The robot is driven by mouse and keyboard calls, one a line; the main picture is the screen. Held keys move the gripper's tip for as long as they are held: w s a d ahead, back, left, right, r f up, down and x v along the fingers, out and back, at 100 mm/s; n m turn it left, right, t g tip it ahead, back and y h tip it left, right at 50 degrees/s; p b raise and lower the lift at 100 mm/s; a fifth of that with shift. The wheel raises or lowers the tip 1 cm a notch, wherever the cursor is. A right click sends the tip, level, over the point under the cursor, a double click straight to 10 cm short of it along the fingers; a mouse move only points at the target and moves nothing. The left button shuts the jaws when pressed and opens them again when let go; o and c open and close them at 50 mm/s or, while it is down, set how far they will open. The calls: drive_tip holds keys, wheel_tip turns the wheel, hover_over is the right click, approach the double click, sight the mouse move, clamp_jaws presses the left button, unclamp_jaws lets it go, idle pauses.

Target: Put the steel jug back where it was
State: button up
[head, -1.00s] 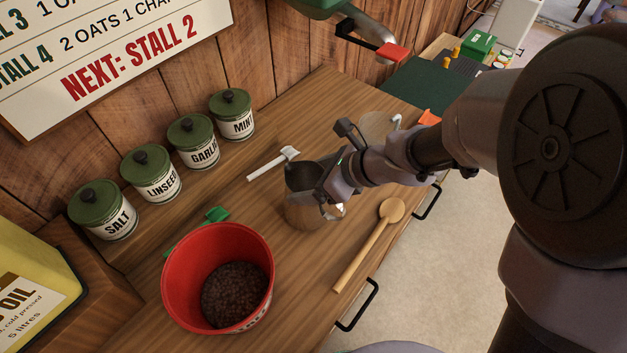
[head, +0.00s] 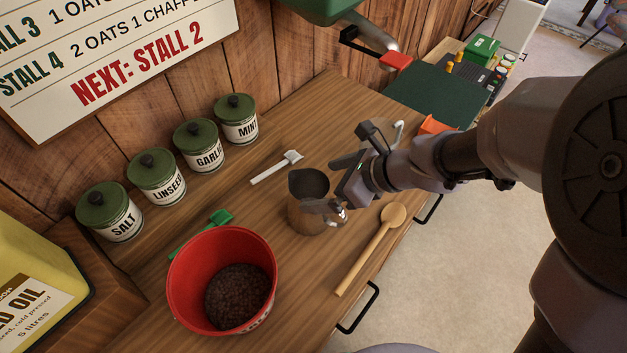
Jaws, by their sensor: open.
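The steel jug (head: 306,214) stands upright on the wooden counter (head: 318,275), between the red bucket and the wooden spoon. Its dark open mouth faces up. My gripper (head: 327,185) is at the jug's right side, with its jaws open. One finger lies beyond the jug's upper right and the other reaches across the front of its right side. I cannot tell whether either finger touches it. The gripper partly hides the jug's right side.
A red bucket (head: 190,265) of dark pellets stands front left, by a green-ended scoop (head: 221,217). A white scoop (head: 275,167) lies behind the jug. A wooden spoon (head: 370,249) lies right. Lidded jars, including the mint jar (head: 237,120), line the back.

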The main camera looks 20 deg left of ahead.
drive_tip(key=w+d+r+m+t+h+p, duration=0.1)
drive_tip(key=w+d+r+m+t+h, duration=0.2)
drive_tip(key=d+r+m, duration=0.35)
drive_tip(key=w+d+r+m+t, duration=0.4)
drive_tip(key=d+r+m, duration=0.2)
drive_tip(key=m, duration=0.2)
drive_tip(key=w+d+r+m+t+h+p, duration=0.1)
drive_tip(key=w+d+r+m+t+h, duration=0.2)
drive_tip(key=d+r+m, duration=0.35)
drive_tip(key=s+d+m+g+h, duration=0.3)
drive_tip(key=s+d+m, duration=0.75)
drive_tip(key=m, duration=1.25)
drive_tip(key=s+a+f+m+g+y, duration=0.2)
drive_tip(key=s+a+m, duration=0.3)
drive_tip(key=s+m, duration=0.6)
drive_tip(key=shift+f+m, duration=0.45)
drive_tip(key=shift+m, duration=0.65)
